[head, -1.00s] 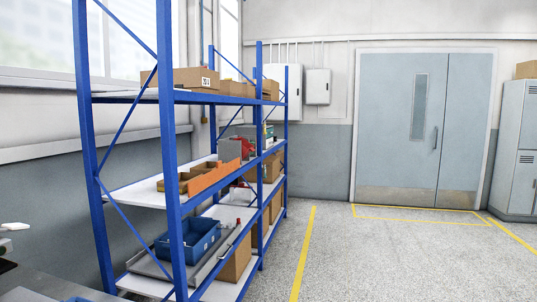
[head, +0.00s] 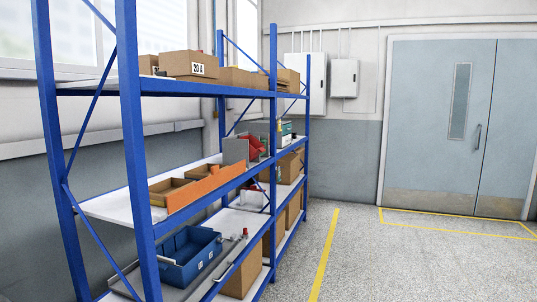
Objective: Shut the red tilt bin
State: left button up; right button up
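A small red bin-like object (head: 252,145) sits on the middle shelf of the blue rack, beside an upright grey panel (head: 235,151) that hides part of it. It looks tilted, but it is too small and too covered to tell how far open it is. Neither of my grippers is in view.
The blue rack (head: 132,150) stands along the left wall. Its middle shelf also holds an orange-fronted tray (head: 205,187). A blue crate (head: 188,254) is on the lower shelf, and cardboard boxes (head: 188,65) are on top. Open floor (head: 400,265) lies to the right, before grey double doors (head: 455,125).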

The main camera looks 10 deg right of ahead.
aim_at(255, 147)
jog(key=i+l, duration=0.8)
jog(key=i+l+u, duration=0.5)
jog(key=u, duration=0.15)
jog(key=i+l+u, duration=0.2)
jog(key=l+u, duration=0.15)
